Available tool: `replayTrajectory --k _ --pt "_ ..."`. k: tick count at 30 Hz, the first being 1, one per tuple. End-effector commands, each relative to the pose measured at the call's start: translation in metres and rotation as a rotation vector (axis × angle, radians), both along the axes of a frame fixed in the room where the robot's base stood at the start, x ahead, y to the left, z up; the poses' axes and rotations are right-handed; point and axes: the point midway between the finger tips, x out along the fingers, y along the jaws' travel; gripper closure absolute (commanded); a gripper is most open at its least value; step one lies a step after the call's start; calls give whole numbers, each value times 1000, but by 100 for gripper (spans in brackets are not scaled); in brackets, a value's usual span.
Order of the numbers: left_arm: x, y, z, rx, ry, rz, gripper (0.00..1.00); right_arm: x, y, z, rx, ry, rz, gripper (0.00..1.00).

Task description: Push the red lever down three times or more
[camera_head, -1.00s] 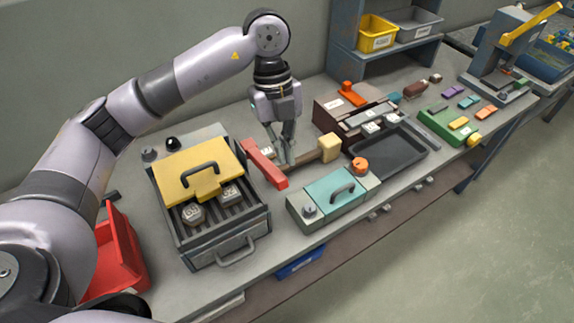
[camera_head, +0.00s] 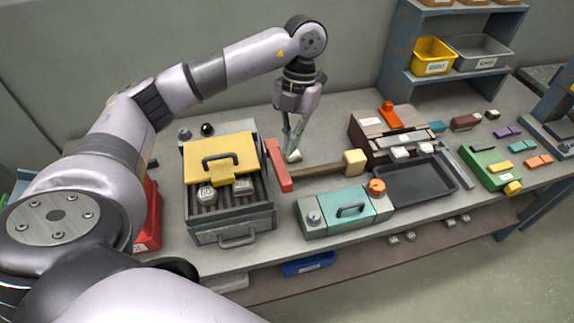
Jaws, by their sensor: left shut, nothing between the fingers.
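The long red bar (camera_head: 278,166), the likeliest red lever, lies just right of the grey box with the yellow lid (camera_head: 221,146). A wooden rod (camera_head: 325,170) runs right from near it to a pale yellow block (camera_head: 355,161). My left gripper (camera_head: 292,156) points down with its fingers shut and empty, just behind and right of the red bar, over the rod's far side. I cannot tell whether the fingertips touch the bar. A small pale piece shows at the fingertips. My right gripper is not in view.
A teal-lidded box (camera_head: 345,208) with an orange knob (camera_head: 377,186) stands in front. A black tray (camera_head: 415,180) and a brown unit with an orange-red handle (camera_head: 390,113) are to the right. A red bin (camera_head: 151,215) stands left. Bare bench shows behind the gripper.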

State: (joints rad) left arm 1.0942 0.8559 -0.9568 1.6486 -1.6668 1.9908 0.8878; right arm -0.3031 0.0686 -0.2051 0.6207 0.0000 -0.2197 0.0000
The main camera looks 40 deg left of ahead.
Motion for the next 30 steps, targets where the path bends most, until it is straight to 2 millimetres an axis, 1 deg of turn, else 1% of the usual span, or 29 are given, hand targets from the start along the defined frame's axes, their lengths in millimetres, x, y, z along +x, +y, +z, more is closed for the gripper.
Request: replayTrajectory --k 5,8,14,21,24,30 --pt "-1 -1 -5 0 0 -1 100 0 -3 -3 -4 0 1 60" --pt "-2 -1 -12 -1 0 -1 100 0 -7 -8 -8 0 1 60" --pt "-8 -2 -35 0 1 -1 100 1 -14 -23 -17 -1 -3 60" --pt "-15 -3 -62 -1 0 0 100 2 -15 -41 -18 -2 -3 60" --pt "-17 -3 -67 -1 -1 0 100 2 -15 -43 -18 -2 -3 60" --pt "-17 -3 -68 -1 -1 0 100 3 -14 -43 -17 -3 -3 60"
